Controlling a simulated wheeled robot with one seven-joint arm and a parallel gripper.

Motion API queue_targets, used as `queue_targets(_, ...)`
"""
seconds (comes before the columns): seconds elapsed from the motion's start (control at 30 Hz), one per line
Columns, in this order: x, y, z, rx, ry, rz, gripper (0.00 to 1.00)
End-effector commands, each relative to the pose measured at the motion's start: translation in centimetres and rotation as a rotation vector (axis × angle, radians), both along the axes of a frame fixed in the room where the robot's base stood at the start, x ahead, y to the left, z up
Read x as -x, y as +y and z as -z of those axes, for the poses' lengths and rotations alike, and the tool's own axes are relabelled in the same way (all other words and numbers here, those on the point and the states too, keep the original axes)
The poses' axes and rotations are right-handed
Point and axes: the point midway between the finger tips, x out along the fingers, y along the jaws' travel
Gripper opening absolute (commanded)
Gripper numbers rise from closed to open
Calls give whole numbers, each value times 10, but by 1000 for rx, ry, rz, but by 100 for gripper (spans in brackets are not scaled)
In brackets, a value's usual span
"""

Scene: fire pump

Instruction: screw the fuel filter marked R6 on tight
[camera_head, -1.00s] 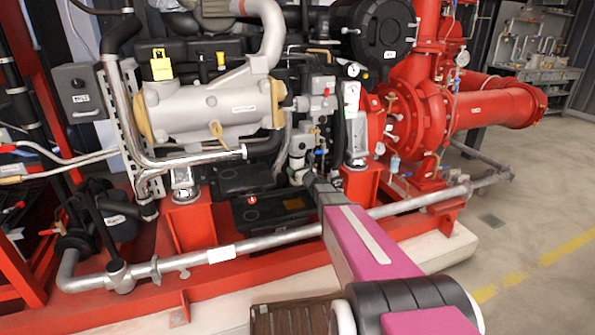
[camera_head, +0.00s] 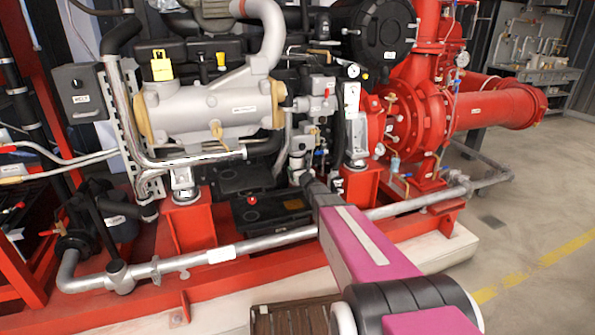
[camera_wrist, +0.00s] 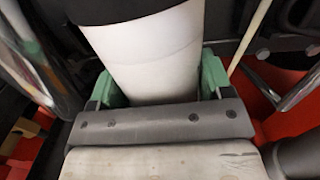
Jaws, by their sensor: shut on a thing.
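The fuel filter is a smooth white cylinder (camera_wrist: 150,48) that fills the upper middle of the wrist view. The green fingers of my gripper (camera_wrist: 158,82) sit on either side of it, shut on it. No R6 marking can be read on the side that shows. In the head view my gripper (camera_head: 301,173) is small and reaches into the engine below the grey valve block, at a pale filter body (camera_head: 298,146).
A silver pipe (camera_head: 285,237) runs along the red base frame below my arm. Hoses and brackets crowd both sides of the gripper. A pressure gauge (camera_head: 353,71) and the red pump casing (camera_head: 425,115) stand to the right. Open floor (camera_head: 535,215) lies at far right.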

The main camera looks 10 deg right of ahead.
Motion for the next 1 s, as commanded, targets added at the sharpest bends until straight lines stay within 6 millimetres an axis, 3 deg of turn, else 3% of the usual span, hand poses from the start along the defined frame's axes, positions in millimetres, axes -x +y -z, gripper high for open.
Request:
queue_targets(0.43,-1,-2,1,2,5,54,27)
queue_targets(0.47,-1,-2,1,2,6,55,83)
queue_targets(0.5,-1,-2,1,2,6,54,96)
queue_targets(0.53,-1,-2,1,2,6,54,100)
queue_targets(0.83,2,-1,1,1,5,53,100)
queue_targets(1.0,16,-4,0,1,4,52,100)
